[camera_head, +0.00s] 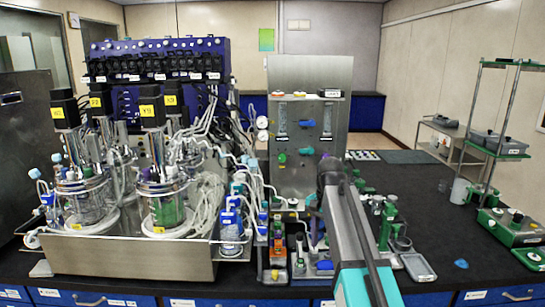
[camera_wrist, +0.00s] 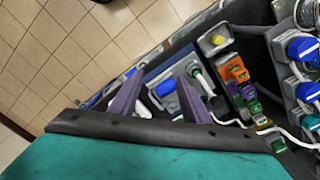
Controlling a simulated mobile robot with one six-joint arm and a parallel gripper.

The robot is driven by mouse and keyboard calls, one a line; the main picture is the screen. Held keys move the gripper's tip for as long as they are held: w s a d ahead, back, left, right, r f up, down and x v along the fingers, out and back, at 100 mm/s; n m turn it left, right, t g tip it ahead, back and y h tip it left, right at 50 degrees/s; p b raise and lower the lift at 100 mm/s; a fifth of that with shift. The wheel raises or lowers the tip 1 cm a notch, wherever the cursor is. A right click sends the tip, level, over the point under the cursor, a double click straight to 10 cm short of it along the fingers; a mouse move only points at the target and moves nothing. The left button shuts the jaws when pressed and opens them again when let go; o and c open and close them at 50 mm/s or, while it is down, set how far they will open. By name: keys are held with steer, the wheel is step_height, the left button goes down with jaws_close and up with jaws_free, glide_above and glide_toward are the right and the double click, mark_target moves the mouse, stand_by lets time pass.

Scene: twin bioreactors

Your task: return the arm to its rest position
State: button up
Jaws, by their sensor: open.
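My gripper (camera_wrist: 158,98) shows in the wrist view with its two purple fingers apart and nothing clearly held between them. A blue-capped item (camera_wrist: 165,88) appears between and beyond the fingers; I cannot tell its distance from them. In the head view my arm (camera_head: 355,235) reaches from the bottom edge up and forward over the black bench, right of centre.
Twin glass bioreactors (camera_head: 163,205) stand in a steel tray (camera_head: 130,256) at left. A steel panel (camera_head: 297,160) rises behind my arm. Small coloured clips (camera_wrist: 238,74) and blue-capped bottles (camera_wrist: 302,48) crowd the gripper's right. A green-shelved rack (camera_head: 500,145) stands at right; bench before it is partly clear.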

steer(key=s+f+n+g, duration=0.1)
steer(key=s+f, duration=0.3)
steer(key=f, duration=0.7)
steer(key=s+f+n+g, duration=0.15)
steer(key=s+f, duration=0.25)
steer(key=f, duration=0.7)
steer(key=s+f+n, duration=0.2)
steer(key=s+f, duration=0.3)
steer(key=f, duration=0.6)
steer(key=s+f+n+g, duration=0.1)
steer(key=s+f+n, duration=0.1)
steer(key=s+f, duration=0.9)
steer(key=s+d+f+n+g, duration=0.1)
steer(key=s+f+n+g, duration=0.1)
steer(key=s+f, duration=0.9)
steer(key=s, duration=0.8)
steer(key=shift+f+n+b, duration=0.2)
steer(key=shift+n+b, duration=0.15)
steer(key=shift+w, duration=0.1)
steer(key=c, duration=0.3)
